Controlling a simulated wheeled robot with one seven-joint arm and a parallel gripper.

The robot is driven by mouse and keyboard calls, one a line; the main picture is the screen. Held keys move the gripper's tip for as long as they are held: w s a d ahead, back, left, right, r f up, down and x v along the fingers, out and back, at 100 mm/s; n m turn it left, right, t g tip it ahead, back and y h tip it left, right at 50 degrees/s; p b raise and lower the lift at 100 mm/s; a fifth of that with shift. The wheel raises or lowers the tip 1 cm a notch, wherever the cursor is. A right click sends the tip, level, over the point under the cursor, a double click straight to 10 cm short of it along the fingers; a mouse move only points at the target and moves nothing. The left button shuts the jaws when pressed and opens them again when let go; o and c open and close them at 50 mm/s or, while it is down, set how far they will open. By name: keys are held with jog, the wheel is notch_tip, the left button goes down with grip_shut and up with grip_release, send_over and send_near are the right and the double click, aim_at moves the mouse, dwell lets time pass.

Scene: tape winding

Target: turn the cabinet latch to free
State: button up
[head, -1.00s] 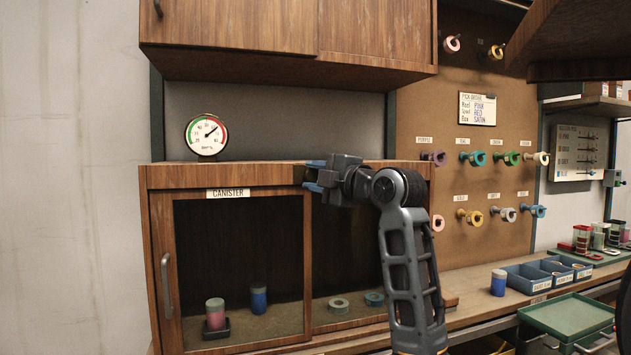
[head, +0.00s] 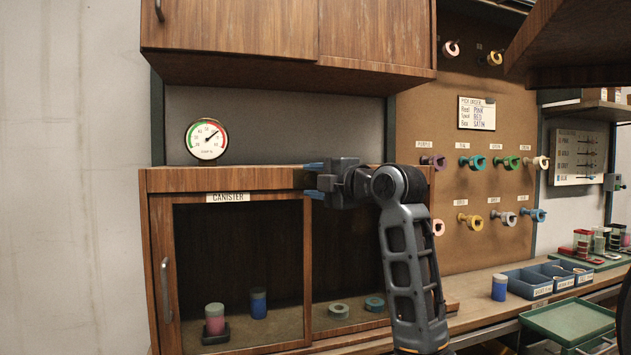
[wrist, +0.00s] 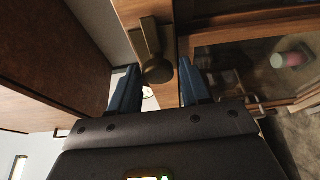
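The canister cabinet (head: 228,340) has a wood-framed front with a glazed door. Its latch (wrist: 156,68) is a dull brass knob with a short lever, mounted on the wooden frame, and shows in the wrist view. My gripper (head: 313,181) is at the top of the cabinet front, near the upright between the two bays. In the wrist view my gripper (wrist: 159,68) is open, with one blue finger on each side of the latch knob. Gaps seem to remain between fingers and knob. In the head view the gripper hides the latch.
A pink canister (head: 215,320) and a blue canister (head: 258,303) stand inside the cabinet, with two tape rolls to their right. A wooden upper cabinet (head: 230,30) overhangs above. A round gauge (head: 206,139) stands on the cabinet top. Pegs with tape rolls are at right.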

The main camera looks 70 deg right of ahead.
jog(key=shift+o, duration=0.9)
jog(key=v, duration=0.8)
jog(key=shift+b, duration=0.3)
jog(key=shift+w, duration=0.15)
jog(key=w+a+f+m+y+p, duration=0.1)
jog(key=w+a+f+m, duration=0.25)
jog(key=a+f, duration=0.55)
jog(key=w+a+f+m+y, duration=0.1)
jog(key=w+a+f+m, duration=0.35)
jog(key=f, duration=0.75)
jog(key=s+a+f+m+y+p, duration=0.1)
jog(key=s+a+f+m, duration=0.1)
jog(key=s+a+f, duration=0.4)
jog(key=s+a+f+m, duration=0.2)
jog(key=a+f, duration=0.2)
jog(key=a, duration=0.3)
jog(key=s+a+f+y, duration=0.1)
jog(key=s+a+y, duration=0.1)
jog(key=s+a, duration=0.4)
jog(key=s+a+f+g+y+p, duration=0.1)
jog(key=s+a+y, duration=0.2)
jog(key=s, duration=1.2)
jog(key=a, duration=0.3)
jog(key=shift+a+f+m+p, duration=0.3)
jog(key=shift+a+m, duration=0.05)
jog(key=shift+m, duration=0.05)
